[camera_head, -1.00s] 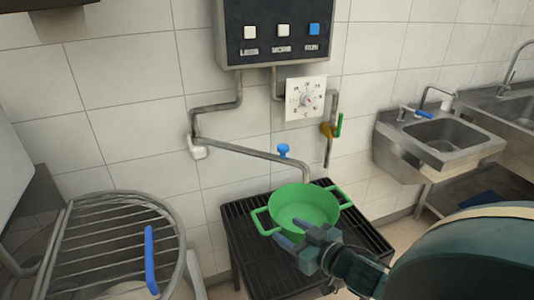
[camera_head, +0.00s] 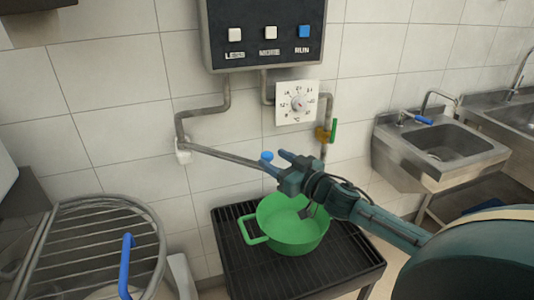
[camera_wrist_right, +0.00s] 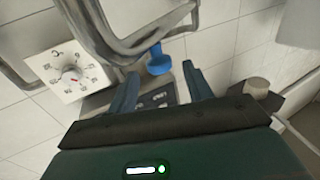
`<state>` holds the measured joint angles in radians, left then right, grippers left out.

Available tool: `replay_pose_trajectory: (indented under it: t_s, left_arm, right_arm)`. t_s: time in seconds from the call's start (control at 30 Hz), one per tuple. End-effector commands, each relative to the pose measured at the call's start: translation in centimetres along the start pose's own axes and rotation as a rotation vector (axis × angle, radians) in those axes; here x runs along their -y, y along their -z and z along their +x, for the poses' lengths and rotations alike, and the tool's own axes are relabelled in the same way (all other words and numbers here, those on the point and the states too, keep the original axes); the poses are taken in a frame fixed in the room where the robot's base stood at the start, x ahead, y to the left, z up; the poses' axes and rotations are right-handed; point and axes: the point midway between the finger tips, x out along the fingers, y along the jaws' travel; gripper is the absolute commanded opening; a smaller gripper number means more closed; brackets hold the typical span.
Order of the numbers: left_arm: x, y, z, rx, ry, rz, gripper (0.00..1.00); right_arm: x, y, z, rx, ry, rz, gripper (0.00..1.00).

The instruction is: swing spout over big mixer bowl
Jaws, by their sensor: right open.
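The grey pipe spout (camera_head: 225,155) runs from its wall pivot (camera_head: 183,150) out to the right, over the green pot's side of the stand. Its blue knob (camera_head: 267,156) stands up near the outer end. The big mixer bowl (camera_head: 90,240), behind a wire guard with a blue handle (camera_head: 126,265), is at the lower left. My right gripper (camera_head: 277,162) is open and empty, its fingertips close to the knob. In the right wrist view the knob (camera_wrist_right: 158,62) shows just beyond and between the open fingers (camera_wrist_right: 158,85). Contact cannot be told. My left gripper is not in view.
A green pot (camera_head: 290,228) sits on a black slatted stand (camera_head: 250,275) below my right arm. A control box (camera_head: 265,40) and a white dial (camera_head: 297,102) are on the wall above. A steel sink (camera_head: 440,145) is at the right.

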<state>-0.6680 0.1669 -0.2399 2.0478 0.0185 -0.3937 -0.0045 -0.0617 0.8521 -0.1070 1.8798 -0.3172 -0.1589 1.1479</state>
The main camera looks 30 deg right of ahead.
Motion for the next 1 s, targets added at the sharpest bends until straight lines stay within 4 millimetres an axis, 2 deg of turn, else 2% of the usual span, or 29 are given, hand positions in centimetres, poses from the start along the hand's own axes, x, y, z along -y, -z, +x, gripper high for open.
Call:
replay_pose_trajectory:
  t_s: [0.1, 0.3, 0.7, 1.0]
  left_arm:
    - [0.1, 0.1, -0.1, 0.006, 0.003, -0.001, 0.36]
    - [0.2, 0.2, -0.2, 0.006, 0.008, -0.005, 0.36]
    - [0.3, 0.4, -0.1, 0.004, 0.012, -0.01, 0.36]
    - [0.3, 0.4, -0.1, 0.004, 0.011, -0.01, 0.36]
  right_arm:
    - [0.0, 0.3, 1.7, -0.003, 0.0, 0.0, 0.51]
    - [0.0, 0.1, 3.4, -0.001, 0.0, 0.001, 0.51]
    - [0.1, 0.0, 3.9, 0.0, 0.001, 0.001, 0.5]
    - [0.1, 0.0, 3.8, 0.0, 0.001, 0.001, 0.25]
